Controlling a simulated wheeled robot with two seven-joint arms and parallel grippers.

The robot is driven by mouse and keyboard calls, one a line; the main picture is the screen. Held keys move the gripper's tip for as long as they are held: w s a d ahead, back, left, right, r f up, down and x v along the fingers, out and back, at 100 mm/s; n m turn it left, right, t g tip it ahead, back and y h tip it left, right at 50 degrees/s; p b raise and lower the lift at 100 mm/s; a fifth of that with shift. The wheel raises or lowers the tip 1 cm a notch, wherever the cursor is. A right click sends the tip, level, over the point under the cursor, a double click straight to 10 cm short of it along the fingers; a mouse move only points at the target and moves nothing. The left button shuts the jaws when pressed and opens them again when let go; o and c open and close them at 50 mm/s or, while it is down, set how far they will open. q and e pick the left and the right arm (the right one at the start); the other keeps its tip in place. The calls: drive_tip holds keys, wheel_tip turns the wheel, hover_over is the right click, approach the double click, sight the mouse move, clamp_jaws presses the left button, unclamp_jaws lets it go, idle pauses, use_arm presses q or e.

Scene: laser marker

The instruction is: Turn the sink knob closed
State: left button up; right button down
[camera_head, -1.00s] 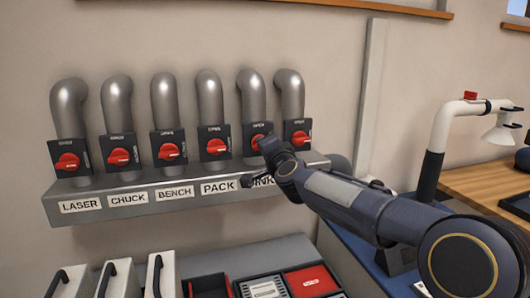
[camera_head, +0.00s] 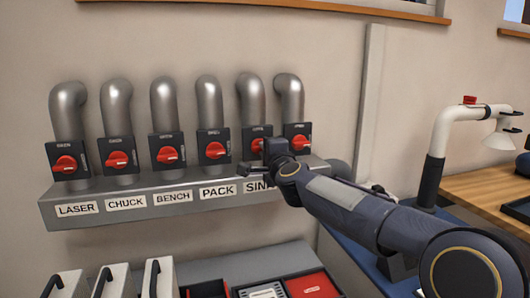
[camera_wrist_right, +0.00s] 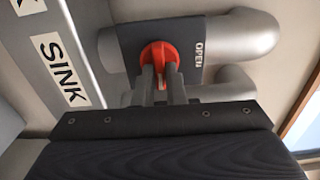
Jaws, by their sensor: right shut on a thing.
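The sink knob (camera_head: 257,145) is a red rotary knob on a dark plate, on the fifth pipe from the left, above the SINK label. My right gripper (camera_head: 268,150) is at it and covers part of it. In the right wrist view the red knob (camera_wrist_right: 158,50) sits between the two fingers of my right gripper (camera_wrist_right: 160,75), which are closed on it. The word OPEN shows on the plate (camera_wrist_right: 196,60) beside the knob. My left gripper is not in view.
Similar red knobs stand close on both sides, including the pack knob (camera_head: 215,150) and the rightmost knob (camera_head: 299,142). A grey labelled ledge (camera_head: 150,202) runs below them. A white curved arm fixture (camera_head: 440,140) stands at the right.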

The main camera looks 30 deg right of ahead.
drive_tip(key=c, duration=1.5)
unclamp_jaws()
drive_tip(key=v, duration=0.7)
drive_tip(key=shift+s+a, duration=0.1)
drive_tip(key=shift+s, duration=0.3)
